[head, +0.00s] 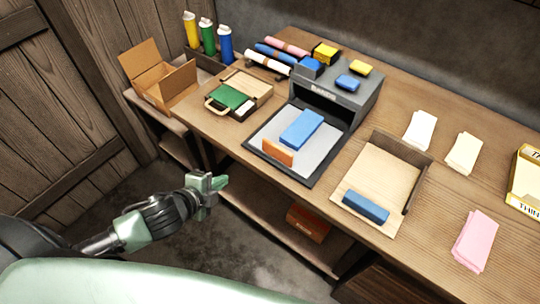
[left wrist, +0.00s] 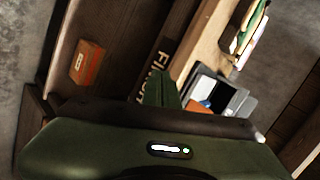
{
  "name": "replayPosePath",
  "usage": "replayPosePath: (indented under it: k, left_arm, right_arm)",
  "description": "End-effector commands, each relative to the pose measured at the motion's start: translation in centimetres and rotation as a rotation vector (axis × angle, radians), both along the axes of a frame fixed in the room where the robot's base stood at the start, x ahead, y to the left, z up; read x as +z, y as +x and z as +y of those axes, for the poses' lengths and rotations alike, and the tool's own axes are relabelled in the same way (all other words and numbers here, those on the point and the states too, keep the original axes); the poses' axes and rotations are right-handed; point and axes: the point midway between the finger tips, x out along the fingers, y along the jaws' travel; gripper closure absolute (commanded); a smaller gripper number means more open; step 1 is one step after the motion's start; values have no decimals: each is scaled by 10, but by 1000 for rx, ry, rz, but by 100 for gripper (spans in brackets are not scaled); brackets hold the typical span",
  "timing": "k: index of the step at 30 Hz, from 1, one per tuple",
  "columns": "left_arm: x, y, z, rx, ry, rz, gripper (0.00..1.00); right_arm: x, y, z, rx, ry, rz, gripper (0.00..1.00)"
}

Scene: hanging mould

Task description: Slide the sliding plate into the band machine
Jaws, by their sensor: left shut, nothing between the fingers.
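The band machine (head: 340,100) is a dark grey box on the workbench. The sliding plate (head: 313,157), light grey in a dark frame, extends out of its front opening toward the bench's front edge. A blue block (head: 301,129) lies on the plate, and an orange upright piece (head: 278,152) stands near its front edge. My left gripper (head: 222,182) is shut and empty, in front of the bench and apart from the plate, to its lower left. In the left wrist view, the shut fingers (left wrist: 161,88) show with the plate (left wrist: 209,88) beyond. My right gripper is not in view.
A wooden tray (head: 385,170) with a blue block at its front stands right of the machine. A green-and-tan case (head: 238,95) and open cardboard box (head: 160,82) are left. An orange box (head: 309,222) sits on the lower shelf. The floor before the bench is clear.

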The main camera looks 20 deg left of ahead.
Motion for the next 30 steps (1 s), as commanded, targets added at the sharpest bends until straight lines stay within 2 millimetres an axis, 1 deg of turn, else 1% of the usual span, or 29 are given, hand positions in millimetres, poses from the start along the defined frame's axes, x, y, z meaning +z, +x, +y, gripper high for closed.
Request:
replayPosePath:
  k: [1, 3, 4, 6, 9, 10, 14, 19, 21, 30]
  left_arm:
    - [27, -4, -17, -74, 28, -39, 100]
    - [58, -12, -37, -156, 62, -82, 100]
    - [69, -16, -44, -186, 73, -97, 100]
    - [90, -25, -58, -240, 92, -126, 100]
    - [107, -32, -68, -284, 109, -150, 100]
    - [109, -33, -70, -291, 112, -154, 100]
    - [110, -29, -74, -297, 115, -162, 100]
    - [99, -12, -80, -295, 113, -164, 100]
    - [95, 1, -83, -292, 112, -162, 100]
    - [63, 52, -103, -294, 110, -161, 100]
  right_arm:
    - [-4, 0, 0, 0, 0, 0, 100]
    - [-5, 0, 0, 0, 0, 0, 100]
    - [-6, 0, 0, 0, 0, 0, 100]
    - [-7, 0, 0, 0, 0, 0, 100]
    - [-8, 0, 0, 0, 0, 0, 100]
    - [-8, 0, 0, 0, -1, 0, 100]
    - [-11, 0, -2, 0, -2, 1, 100]
    - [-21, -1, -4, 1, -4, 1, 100]
    - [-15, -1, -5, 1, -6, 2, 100]
    - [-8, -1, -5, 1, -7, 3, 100]
